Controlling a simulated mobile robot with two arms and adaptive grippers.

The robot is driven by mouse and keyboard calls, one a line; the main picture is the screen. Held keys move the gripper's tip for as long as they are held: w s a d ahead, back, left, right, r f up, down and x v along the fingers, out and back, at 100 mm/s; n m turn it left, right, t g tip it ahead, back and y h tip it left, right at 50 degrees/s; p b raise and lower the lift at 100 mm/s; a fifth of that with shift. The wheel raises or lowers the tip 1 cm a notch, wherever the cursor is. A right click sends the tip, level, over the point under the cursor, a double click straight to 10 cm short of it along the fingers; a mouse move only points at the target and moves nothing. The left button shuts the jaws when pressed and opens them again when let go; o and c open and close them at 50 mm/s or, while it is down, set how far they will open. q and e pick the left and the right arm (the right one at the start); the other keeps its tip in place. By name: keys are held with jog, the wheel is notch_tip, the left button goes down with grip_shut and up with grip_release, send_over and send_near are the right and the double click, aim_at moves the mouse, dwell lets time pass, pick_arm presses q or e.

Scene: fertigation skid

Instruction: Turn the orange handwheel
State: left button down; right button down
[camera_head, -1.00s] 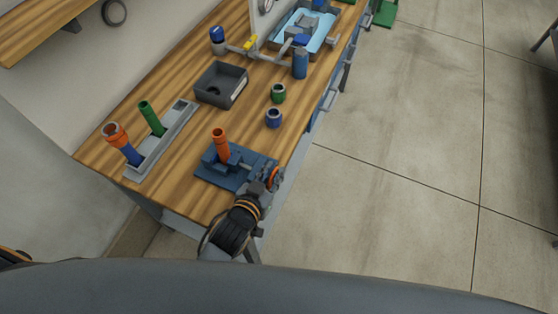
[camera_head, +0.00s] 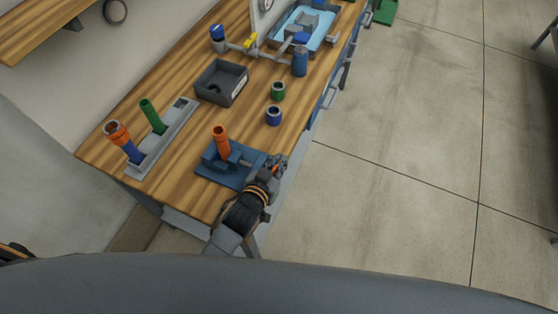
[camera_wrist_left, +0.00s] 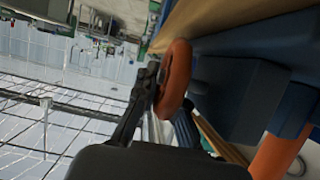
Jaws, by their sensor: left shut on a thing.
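The orange handwheel (camera_wrist_left: 176,78) shows large in the left wrist view, on the side of a blue vise-like fixture (camera_head: 226,178). An orange pipe (camera_head: 221,142) stands upright in the fixture, and its side also shows in the left wrist view (camera_wrist_left: 276,157). My left gripper (camera_head: 279,165) is at the fixture's right end, and in the head view it hides most of the wheel. In the left wrist view its fingers (camera_wrist_left: 154,92) are shut on the wheel's rim. My right gripper is not in view.
A grey rack (camera_head: 170,142) with green and blue-orange pipes stands left on the wooden bench (camera_head: 190,193). A dark bin (camera_head: 222,83), a green ring (camera_head: 278,91) and a blue ring (camera_head: 273,115) lie behind the fixture. Floor (camera_head: 400,150) to the right is clear.

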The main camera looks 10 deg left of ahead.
pick_arm(q)
jog(key=shift+f+b, duration=0.2)
jog(key=shift+b, duration=0.25)
jog(key=t+b, duration=0.2)
jog(key=b, duration=0.1)
jog(key=shift+s+r+h, duration=0.15)
jog(key=shift+h, duration=0.15)
jog(key=shift+r+t+b, duration=0.4)
jog(key=shift+b, duration=0.25)
jog(key=c, duration=1.7)
grip_release()
